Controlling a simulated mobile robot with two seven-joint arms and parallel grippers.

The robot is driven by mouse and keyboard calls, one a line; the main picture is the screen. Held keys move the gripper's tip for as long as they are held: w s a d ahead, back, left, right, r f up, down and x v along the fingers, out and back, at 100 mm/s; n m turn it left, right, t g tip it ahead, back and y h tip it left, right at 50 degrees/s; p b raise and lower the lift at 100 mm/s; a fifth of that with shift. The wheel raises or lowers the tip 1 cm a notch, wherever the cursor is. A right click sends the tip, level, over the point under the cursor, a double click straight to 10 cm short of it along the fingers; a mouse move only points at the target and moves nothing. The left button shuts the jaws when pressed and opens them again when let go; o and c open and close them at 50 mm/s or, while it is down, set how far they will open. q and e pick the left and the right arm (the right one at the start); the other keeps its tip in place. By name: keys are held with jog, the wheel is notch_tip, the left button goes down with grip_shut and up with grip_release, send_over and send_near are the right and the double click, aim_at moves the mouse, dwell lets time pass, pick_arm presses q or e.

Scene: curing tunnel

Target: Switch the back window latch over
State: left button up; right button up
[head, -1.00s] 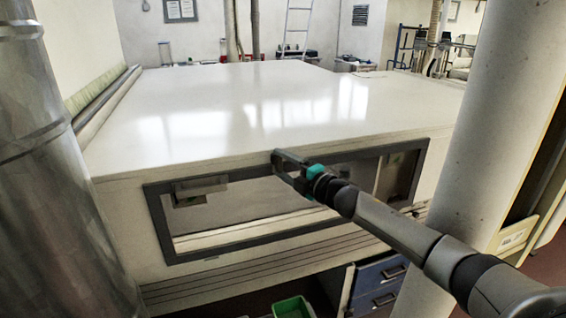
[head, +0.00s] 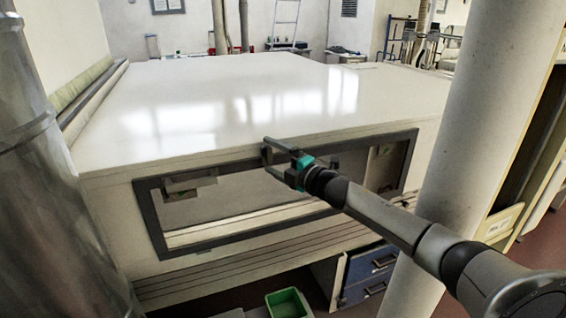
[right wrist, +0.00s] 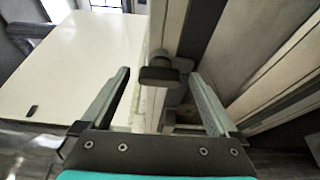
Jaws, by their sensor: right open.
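The window (head: 152,222) is a dark grey frame in the side of the white tunnel housing. My right gripper (head: 266,158) is at the top bar of this frame. In the right wrist view, the open jaws of my right gripper (right wrist: 160,76) have a dark latch (right wrist: 158,76) between their tips. The latch is a short dark block on a rounded mount beside the frame edge. A gap shows on both sides, so neither finger appears to touch it. In the head view my gripper hides the latch. My left gripper is not in view.
The housing's white top (head: 200,105) is broad and clear. A thick pale column (head: 490,120) stands at the right, near my right arm, and a metal duct (head: 45,190) at the left. A green bin (head: 288,303) and blue drawers (head: 370,265) are below the window.

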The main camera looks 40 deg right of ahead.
jog(key=s+d+p, duration=0.2)
jog(key=s+p, duration=0.1)
jog(key=s, duration=0.8)
jog(key=shift+s, duration=0.4)
dwell(0.4)
